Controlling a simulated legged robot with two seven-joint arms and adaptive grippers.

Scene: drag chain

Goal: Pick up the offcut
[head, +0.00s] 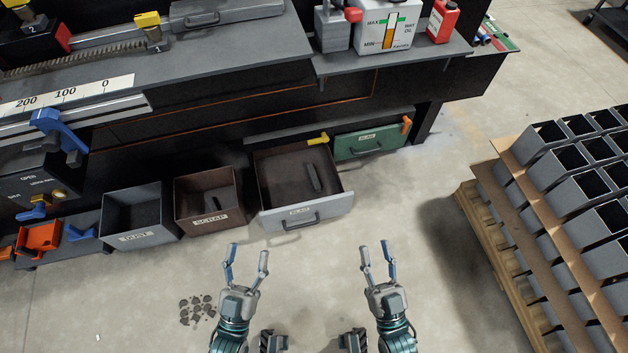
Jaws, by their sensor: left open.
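A short dark bar (313,178) lies in the pulled-out drawer (345,198). A smaller dark piece (214,207) lies in the open bin labelled SCRAP (240,217). I cannot tell for sure which of the two is the offcut. My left gripper (248,250) is open and empty, in front of the SCRAP bin and apart from it. My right gripper (375,248) is open and empty, over the floor to the front right of the drawer.
A grey bin (108,222) stands left of the SCRAP bin. Orange and blue parts (40,238) are further left. The workbench (215,55) overhangs the bins. A shut green drawer (365,143) is beside the open one. A pallet of square tubes (530,240) fills the right.

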